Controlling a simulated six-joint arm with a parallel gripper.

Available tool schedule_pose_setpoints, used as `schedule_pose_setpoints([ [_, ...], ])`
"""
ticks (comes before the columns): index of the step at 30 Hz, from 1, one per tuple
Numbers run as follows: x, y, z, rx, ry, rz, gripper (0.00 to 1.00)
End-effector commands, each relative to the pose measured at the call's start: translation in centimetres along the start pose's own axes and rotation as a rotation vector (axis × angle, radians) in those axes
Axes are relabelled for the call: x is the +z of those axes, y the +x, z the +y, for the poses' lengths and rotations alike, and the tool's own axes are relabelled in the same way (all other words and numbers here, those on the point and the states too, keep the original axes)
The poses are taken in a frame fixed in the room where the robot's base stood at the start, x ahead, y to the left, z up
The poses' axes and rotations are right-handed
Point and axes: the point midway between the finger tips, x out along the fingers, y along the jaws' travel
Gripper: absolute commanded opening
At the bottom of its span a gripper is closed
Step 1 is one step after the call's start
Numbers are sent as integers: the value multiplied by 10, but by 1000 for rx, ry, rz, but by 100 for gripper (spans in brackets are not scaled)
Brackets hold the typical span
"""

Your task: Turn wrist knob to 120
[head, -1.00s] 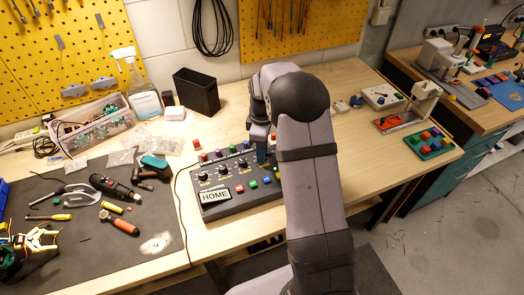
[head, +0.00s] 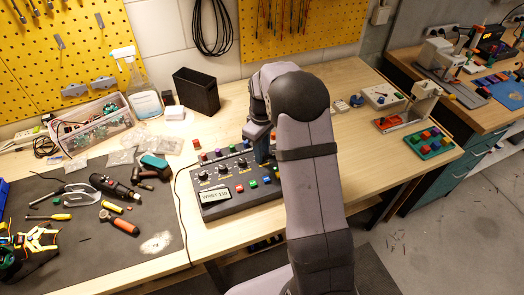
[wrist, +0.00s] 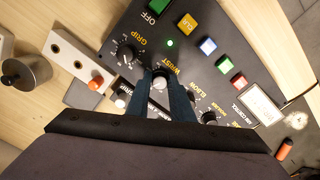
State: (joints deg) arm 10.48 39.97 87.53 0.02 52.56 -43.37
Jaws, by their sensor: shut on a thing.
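The dark control box (head: 226,180) lies on the bench under my arm. In the wrist view its sloped panel (wrist: 190,60) carries a row of dark knobs with yellow labels. My gripper (wrist: 161,76) is shut on the wrist knob (wrist: 160,83), whose pale top shows between the two blue fingers, beside the WRIST label. The head view shows my gripper (head: 262,155) reaching down to the panel, with the knob hidden. The small display (head: 215,197) reads WRIST and a number too small to read surely. A green light (wrist: 169,43) is lit near the WRIST label.
The grip knob (wrist: 127,54) and elbow knob (wrist: 209,118) stand on either side of the gripped knob. A black bin (head: 196,92) stands behind the box. A tool mat (head: 80,245) lies left.

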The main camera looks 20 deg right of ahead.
Motion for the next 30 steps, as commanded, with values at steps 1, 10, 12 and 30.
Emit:
schedule_pose_setpoints([
  [1,0,-1,0,1,37,1,0],
  [10,-1,-1,0,2,253,2,0],
  [12,-1,-1,0,2,289,2,0],
  [30,-1,-2,0,2,378,3,0],
])
